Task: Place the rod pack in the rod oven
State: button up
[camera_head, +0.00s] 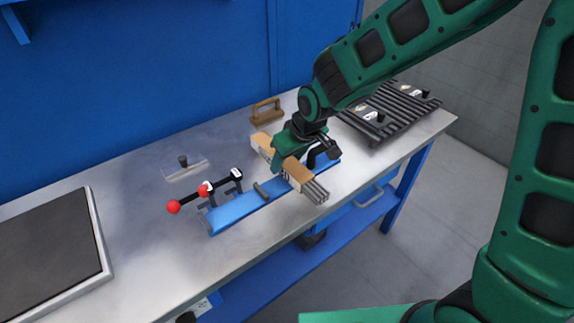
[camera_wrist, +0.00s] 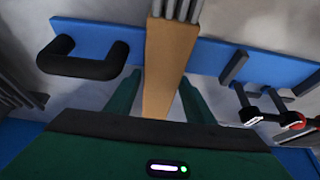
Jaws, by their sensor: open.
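The rod pack (camera_head: 300,173) is a long tan cardboard sleeve with grey rods sticking out of its near end. It lies across a blue bar (camera_head: 243,209) on the bench, and shows in the wrist view too (camera_wrist: 168,70). My green gripper (camera_head: 291,157) is over the middle of the pack and hides part of it. In the wrist view my open fingers (camera_wrist: 160,88) stand on either side of the sleeve, with gaps. I cannot identify the rod oven for sure in either view.
The blue bar carries a black handle (camera_wrist: 85,58) and clamps with red knobs (camera_head: 188,199). A ribbed dark rack (camera_head: 390,112) stands at the right end of the bench. A wooden-handled tool (camera_head: 266,112) is behind, and a dark framed panel (camera_head: 50,255) is at left.

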grip_shut()
jog(key=shift+w, duration=0.1)
jog(key=shift+r, duration=0.15)
